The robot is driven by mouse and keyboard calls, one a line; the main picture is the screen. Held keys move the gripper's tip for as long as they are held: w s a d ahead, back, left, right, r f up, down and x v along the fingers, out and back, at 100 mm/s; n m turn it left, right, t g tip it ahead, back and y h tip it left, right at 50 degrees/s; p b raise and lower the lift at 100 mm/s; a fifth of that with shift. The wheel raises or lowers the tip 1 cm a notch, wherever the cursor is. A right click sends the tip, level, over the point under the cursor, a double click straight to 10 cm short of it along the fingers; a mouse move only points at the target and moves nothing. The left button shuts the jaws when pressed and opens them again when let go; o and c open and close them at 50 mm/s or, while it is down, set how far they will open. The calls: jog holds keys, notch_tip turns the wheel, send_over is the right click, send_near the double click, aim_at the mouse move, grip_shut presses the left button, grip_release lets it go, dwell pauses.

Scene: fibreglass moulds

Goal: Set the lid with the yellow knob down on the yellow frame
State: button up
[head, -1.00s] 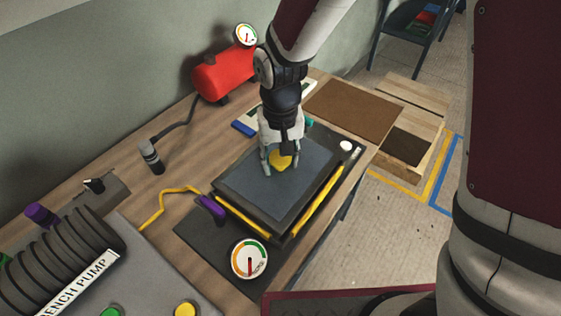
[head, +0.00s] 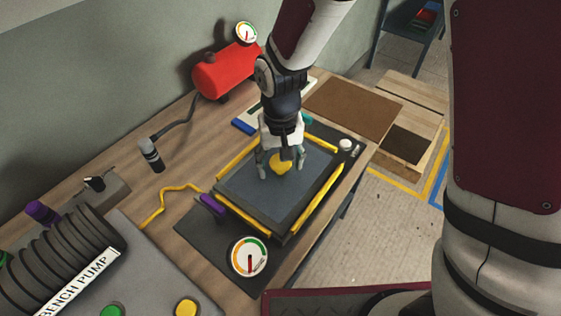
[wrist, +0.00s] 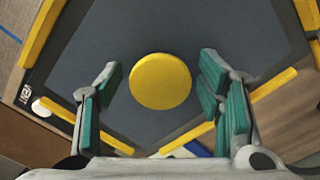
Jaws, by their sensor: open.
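The dark grey lid (head: 272,199) lies flat within the yellow frame (head: 318,199), whose yellow bars show along its sides. Its round yellow knob (head: 281,163) is at the middle of the lid. My gripper (head: 278,172) is over the knob with its fingers apart. In the wrist view the knob (wrist: 160,81) sits between the open teal-padded fingers, with a gap on each side, and the lid (wrist: 225,40) fills the space behind. Yellow bars (wrist: 268,84) of the frame border the lid there. The contact under the lid's edges is hidden.
A dial gauge (head: 249,257) and a purple-handled valve (head: 212,204) with a yellow hose stand at the near left of the frame. A red tank (head: 226,73) is behind. A bench pump (head: 75,255) occupies the left. A brown board (head: 352,108) lies at the back right.

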notch_tip(320, 180, up, 12)
jog(key=s+d+r+t, duration=0.2)
jog(key=s+d+r, duration=0.4)
jog(key=d+r, duration=0.4)
jog(key=s+d+r+m+t, duration=0.1)
jog(key=s+d+r+t, duration=0.1)
jog(key=s+d, duration=0.6)
jog(key=shift+s+d+r+t, duration=0.25)
jog(key=shift+s+t, duration=0.15)
jog(key=shift+s, duration=0.6)
jog(key=shift+a, duration=0.1)
